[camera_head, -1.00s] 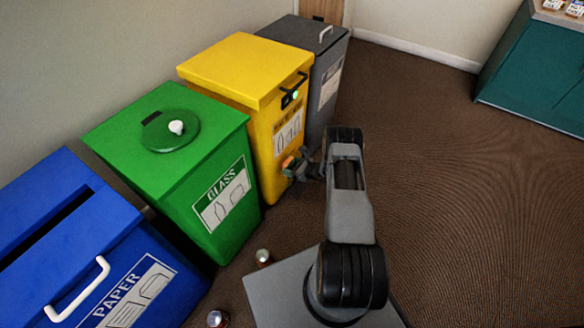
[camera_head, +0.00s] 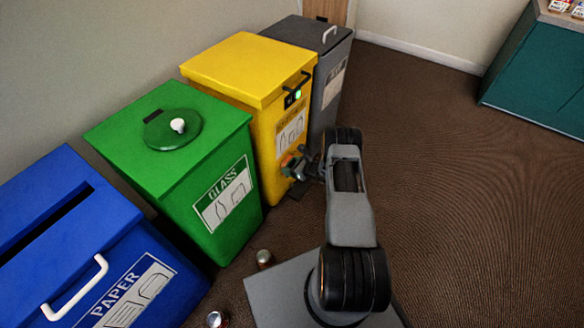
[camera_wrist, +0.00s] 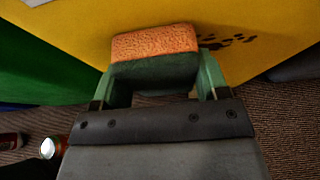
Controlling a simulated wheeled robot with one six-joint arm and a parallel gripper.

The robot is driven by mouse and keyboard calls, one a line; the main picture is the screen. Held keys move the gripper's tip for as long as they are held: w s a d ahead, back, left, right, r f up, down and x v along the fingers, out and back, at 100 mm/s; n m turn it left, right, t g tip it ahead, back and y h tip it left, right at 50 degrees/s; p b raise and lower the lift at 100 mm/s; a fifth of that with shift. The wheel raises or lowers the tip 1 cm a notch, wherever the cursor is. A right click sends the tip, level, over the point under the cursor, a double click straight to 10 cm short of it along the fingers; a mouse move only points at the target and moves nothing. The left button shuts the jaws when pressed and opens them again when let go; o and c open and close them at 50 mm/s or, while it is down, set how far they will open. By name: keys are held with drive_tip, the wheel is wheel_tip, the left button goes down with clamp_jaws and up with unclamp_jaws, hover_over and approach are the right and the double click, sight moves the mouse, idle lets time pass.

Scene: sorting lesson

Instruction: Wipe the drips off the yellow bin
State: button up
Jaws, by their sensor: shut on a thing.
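The yellow bin (camera_head: 254,68) stands between the green and grey bins. Its front (camera_wrist: 260,25) fills the top of the wrist view. Dark drips (camera_wrist: 225,41) show on that front, just right of the sponge. My gripper (camera_wrist: 156,88) is shut on an orange sponge (camera_wrist: 155,42) with a green lower part. The sponge is at the bin's front, low down; I cannot tell whether it touches. In the head view my gripper (camera_head: 293,163) is small, in front of the yellow bin's lower front. The sponge hides whatever is behind it.
The green glass bin (camera_head: 160,185) and blue paper bin (camera_head: 110,245) stand to the left, the grey bin (camera_head: 330,90) behind. Cans (camera_head: 264,258) (camera_head: 216,319) lie on the floor near my base. A teal cabinet (camera_head: 535,75) is far right. The carpet on the right is clear.

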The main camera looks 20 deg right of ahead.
sight(296, 150)
drive_tip(key=shift+w+a, duration=0.15)
drive_tip(key=shift+w, duration=0.15)
drive_tip(key=shift+w+d+f+b, duration=0.25)
drive_tip(key=shift+d+b, duration=0.2)
drive_tip(key=shift+b, duration=0.4)
drive_tip(key=w+d+b, duration=0.1)
drive_tip(key=d+b, duration=0.1)
drive_tip(key=w+d+b, duration=0.1)
drive_tip(key=d+b, duration=0.1)
drive_tip(key=b, duration=0.1)
drive_tip(key=w+d+b, duration=0.2)
drive_tip(key=shift+w+r, duration=0.1)
drive_tip(key=shift+r, duration=0.05)
drive_tip(key=shift+w+d+r+b, duration=0.2)
drive_tip(key=shift+w+d+b, duration=0.2)
drive_tip(key=shift+d, duration=0.4)
